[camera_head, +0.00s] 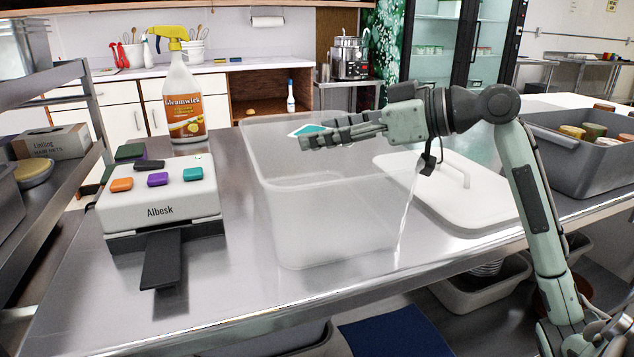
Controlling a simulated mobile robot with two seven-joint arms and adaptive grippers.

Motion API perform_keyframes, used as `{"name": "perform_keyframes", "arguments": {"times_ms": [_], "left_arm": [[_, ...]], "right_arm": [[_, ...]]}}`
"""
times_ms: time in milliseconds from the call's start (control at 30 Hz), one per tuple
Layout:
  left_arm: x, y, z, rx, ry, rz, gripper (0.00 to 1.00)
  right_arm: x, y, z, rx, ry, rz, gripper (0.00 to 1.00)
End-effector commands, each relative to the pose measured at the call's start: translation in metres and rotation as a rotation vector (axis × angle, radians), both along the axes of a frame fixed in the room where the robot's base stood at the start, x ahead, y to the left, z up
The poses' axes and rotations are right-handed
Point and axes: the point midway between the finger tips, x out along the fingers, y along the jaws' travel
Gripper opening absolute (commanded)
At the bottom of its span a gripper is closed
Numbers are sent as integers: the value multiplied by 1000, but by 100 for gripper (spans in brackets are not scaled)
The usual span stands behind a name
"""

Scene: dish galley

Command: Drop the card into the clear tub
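The clear tub (330,215) stands open on the steel counter, a little left of the picture's middle. It looks empty through its cloudy walls. My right gripper (312,137) reaches in from the right, level, with its fingers over the tub's opening near the back. The card (305,129), white with a teal patch, shows at the fingertips. The fingers look closed on it, and they hide part of it. My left gripper is not in view.
A white lid (455,188) with a handle lies right of the tub. A white Albesk device (160,210) with coloured buttons and a black tongue stands left, before a Gleamwick spray bottle (183,100). A grey bin (580,165) with several items stands far right. The counter's front strip is clear.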

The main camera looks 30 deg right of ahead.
Motion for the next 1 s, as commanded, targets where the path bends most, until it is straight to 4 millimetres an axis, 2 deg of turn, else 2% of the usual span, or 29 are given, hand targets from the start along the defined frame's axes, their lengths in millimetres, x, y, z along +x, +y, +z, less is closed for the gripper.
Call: {"name": "perform_keyframes", "arguments": {"times_ms": [33, 133, 433, 567, 1000], "left_arm": [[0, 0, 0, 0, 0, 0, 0], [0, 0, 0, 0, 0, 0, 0], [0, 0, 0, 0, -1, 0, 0], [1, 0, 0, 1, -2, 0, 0], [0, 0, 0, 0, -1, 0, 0]], "right_arm": [[0, 0, 0, 0, 0, 0, 70], [0, 0, 0, 0, 0, 0, 83], [0, 0, 0, 0, 0, 0, 83], [-6, -4, 2, 0, 1, 0, 83], [-76, -47, 27, -1, -1, -2, 83]]}}
